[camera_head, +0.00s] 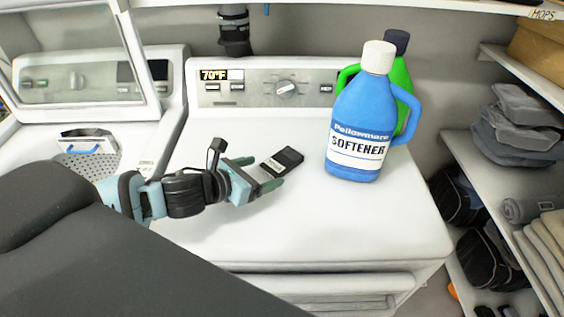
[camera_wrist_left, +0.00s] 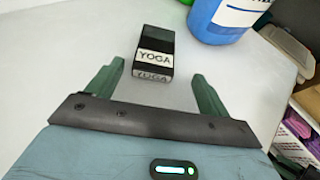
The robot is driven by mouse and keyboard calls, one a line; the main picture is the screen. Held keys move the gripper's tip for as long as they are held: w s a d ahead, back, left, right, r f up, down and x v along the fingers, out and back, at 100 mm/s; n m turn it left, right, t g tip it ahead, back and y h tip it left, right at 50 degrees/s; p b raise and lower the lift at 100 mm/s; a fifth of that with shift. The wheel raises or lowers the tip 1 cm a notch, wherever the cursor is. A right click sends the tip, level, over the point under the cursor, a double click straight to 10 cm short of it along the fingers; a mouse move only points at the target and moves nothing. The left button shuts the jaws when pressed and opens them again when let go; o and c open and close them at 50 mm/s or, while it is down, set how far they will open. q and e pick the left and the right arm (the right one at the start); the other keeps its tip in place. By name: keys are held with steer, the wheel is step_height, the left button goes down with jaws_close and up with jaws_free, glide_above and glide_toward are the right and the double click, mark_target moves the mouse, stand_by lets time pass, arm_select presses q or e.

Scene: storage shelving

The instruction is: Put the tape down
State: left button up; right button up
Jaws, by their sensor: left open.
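The tape (camera_head: 283,160) is a small black cassette lying on the white top of the washing machine (camera_head: 215,230). In the left wrist view the tape (camera_wrist_left: 155,52) shows a white label reading YOGA on its near end. My left gripper (camera_head: 266,171) is open, with its green fingers apart and just short of the tape. In the wrist view the tape's near end lies between the lines of the two fingertips (camera_wrist_left: 158,70), with a gap on each side. No finger appears to touch it. My right gripper is in neither view.
A blue softener bottle (camera_head: 352,118) stands right of the tape, with a green bottle (camera_head: 403,85) behind it. The control panel (camera_head: 310,88) rises at the back. A second machine (camera_head: 60,135) is at left. Shelves with folded cloth (camera_head: 515,125) line the right. The front right of the top is clear.

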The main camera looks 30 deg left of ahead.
mark_target(275, 165)
arm_select(q)
steer(key=shift+a+x, duration=0.15)
steer(key=shift+x, duration=1.25)
steer(key=shift+a+x, duration=0.2)
steer(key=shift+x, duration=1.15)
steer(key=shift+w+r, duration=0.1)
steer(key=shift+w, duration=0.05)
steer(key=c, duration=1.2)
steer(key=shift+r, duration=0.1)
steer(key=shift+r, duration=1.75)
steer(key=s+d, duration=0.2)
steer(key=s, duration=0.2)
steer(key=s+d+r, duration=0.1)
steer(key=s+d, duration=0.1)
steer(key=s, duration=0.2)
steer(key=s+d, duration=0.2)
steer(key=s, duration=0.2)
steer(key=shift+s+d+r, duration=0.2)
steer(key=shift+s+d, duration=0.2)
steer(key=shift+s+d+p, duration=0.4)
steer(key=shift+s, duration=0.2)
